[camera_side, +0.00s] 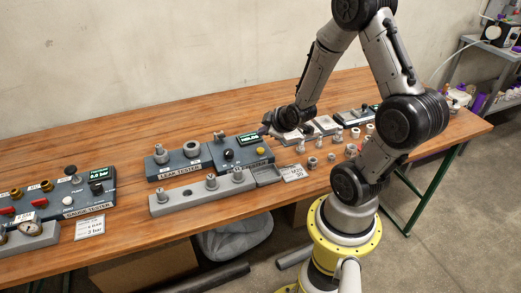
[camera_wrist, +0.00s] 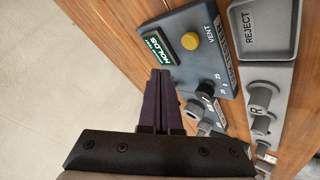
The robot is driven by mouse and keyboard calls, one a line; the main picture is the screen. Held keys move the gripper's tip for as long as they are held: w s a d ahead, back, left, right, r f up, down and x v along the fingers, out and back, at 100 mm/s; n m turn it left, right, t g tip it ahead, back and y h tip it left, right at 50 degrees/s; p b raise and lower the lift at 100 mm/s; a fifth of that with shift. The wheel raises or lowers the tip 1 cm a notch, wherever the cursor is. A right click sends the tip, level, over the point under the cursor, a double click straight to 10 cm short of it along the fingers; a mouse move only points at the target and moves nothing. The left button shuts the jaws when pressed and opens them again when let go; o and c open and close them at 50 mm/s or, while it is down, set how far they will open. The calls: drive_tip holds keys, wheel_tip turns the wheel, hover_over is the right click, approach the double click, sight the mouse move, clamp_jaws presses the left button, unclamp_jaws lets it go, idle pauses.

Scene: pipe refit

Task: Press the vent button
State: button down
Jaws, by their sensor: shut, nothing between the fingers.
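The vent button (camera_wrist: 190,40) is a yellow round button on a grey tester box, beside the word VENT in the wrist view. It also shows in the side view (camera_side: 260,150). The green-lit display (camera_wrist: 160,43) next to it reads HOLDS. A black knob (camera_wrist: 205,89) sits on the same box. My gripper (camera_wrist: 161,74) is shut and empty. In the wrist view its fingertips appear near the display edge of the box, apart from the button. In the side view my gripper (camera_side: 268,128) is just above the right end of the leak tester; its fingertips are small there.
A grey reject tray (camera_wrist: 265,30) lies beside the box, and a grey rack with metal fittings (camera_side: 210,190) stands in front of the tester. Several small fittings (camera_side: 312,162) stand to the right. Another panel with gauges (camera_side: 75,190) is at the left.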

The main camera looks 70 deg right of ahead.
sight(263, 151)
drive_tip(key=shift+f, duration=2.05)
drive_tip(key=shift+f, duration=0.15)
idle(0.4)
drive_tip(key=shift+f, duration=0.25)
drive_tip(key=shift+f, duration=0.45)
idle(0.7)
drive_tip(key=shift+r, duration=0.85)
drive_tip(key=shift+r, duration=0.15)
wheel_tip(263, 151, up, 5)
drive_tip(key=shift+f, duration=0.15)
idle(0.4)
